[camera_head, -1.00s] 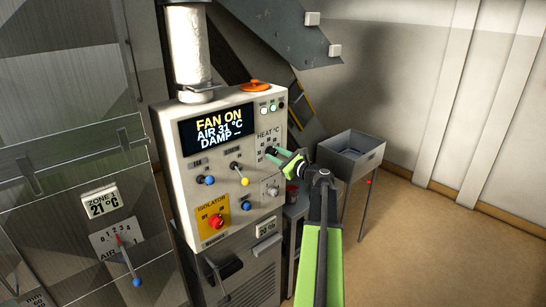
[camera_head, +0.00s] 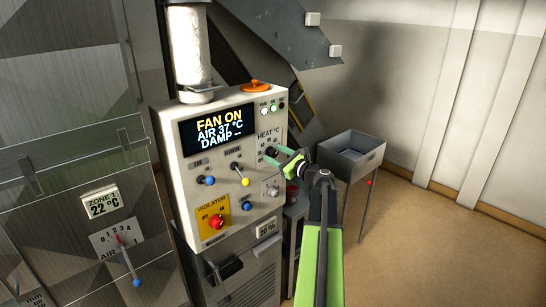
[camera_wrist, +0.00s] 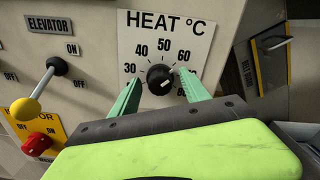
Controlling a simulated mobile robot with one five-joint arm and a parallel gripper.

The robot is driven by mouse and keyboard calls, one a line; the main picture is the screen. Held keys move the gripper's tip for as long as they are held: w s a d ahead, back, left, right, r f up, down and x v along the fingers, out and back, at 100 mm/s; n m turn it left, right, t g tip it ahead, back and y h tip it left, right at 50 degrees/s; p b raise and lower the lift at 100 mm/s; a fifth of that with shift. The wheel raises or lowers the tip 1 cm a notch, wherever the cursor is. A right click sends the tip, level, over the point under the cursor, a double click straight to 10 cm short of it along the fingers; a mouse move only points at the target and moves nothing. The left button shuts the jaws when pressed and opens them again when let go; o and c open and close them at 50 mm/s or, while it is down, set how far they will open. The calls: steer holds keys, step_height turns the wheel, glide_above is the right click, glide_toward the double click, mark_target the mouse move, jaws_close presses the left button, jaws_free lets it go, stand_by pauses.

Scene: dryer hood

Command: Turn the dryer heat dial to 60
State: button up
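The heat dial is a small dark round knob (camera_wrist: 160,77) in the wrist view, on a white plate (camera_wrist: 165,32) marked HEAT °C with numbers from 30 up past 60. A pale mark shows on the knob's lower part; which number it stands for I cannot tell clearly. My gripper (camera_wrist: 160,80) has its two green fingers on either side of the knob, with small gaps visible, so it looks open around it. In the head view my gripper (camera_head: 272,154) is at the right part of the control panel (camera_head: 180,150), and its fingers largely hide the knob.
The display (camera_head: 218,128) reads FAN ON, AIR 37 °C, DAMP. Left of the dial is a yellow-tipped elevator lever (camera_wrist: 34,105); below it, a red isolator knob (camera_wrist: 36,144). A grey metal bin (camera_head: 352,153) stands behind my arm at right.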

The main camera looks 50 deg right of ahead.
steer(key=shift+s, duration=0.15)
steer(key=s+a, duration=0.1)
steer(key=s, duration=1.6)
steer(key=shift+a, duration=0.1)
steer(key=shift+m, duration=0.4)
steer(key=w, duration=0.5)
steer(key=w+d, duration=0.1)
steer(key=w, duration=1.1)
steer(key=shift+w+d+f, duration=0.15)
steer(key=shift+d+f, duration=0.05)
steer(key=shift+c, duration=0.4)
